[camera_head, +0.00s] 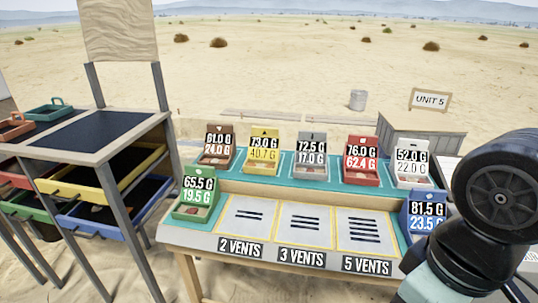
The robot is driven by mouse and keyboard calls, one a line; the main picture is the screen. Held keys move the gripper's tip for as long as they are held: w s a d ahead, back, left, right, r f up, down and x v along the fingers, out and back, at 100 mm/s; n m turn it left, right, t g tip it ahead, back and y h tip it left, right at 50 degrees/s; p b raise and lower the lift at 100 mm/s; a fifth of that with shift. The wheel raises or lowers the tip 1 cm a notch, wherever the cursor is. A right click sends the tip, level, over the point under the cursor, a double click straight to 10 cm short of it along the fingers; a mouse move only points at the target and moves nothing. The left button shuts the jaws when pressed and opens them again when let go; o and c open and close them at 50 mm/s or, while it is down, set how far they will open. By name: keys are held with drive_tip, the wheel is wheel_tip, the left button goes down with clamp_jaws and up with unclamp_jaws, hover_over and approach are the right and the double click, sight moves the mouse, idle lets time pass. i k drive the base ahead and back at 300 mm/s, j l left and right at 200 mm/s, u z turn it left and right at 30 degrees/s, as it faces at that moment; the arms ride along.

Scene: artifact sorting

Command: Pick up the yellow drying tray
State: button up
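Two yellow trays are in view. A small yellow tray (262,168) stands at the back of the sorting table, with an upright label reading 73.0 G over 40.7 G. It sits between a brown tray (215,160) and a grey tray (311,172). A larger yellow-fronted tray (72,191) is in the wooden rack at the left, above a blue-fronted one (92,224). The picture does not show which one is called the drying tray. My arm shows at the right edge, away from both; its gripper fingers are not in view.
The sorting table (219,240) has bare panels for 2, 3 and 5 vents. Red (362,175), white (413,180), green (192,210) and blue (412,221) labelled trays stand around them. The rack (162,141) stands close at the table's left. A wooden crate (420,136) is behind right.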

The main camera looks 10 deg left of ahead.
sight(263, 155)
drive_tip(key=i+j+u, duration=0.5)
drive_tip(key=i+u, duration=0.65)
drive_tip(key=i+j, duration=0.05)
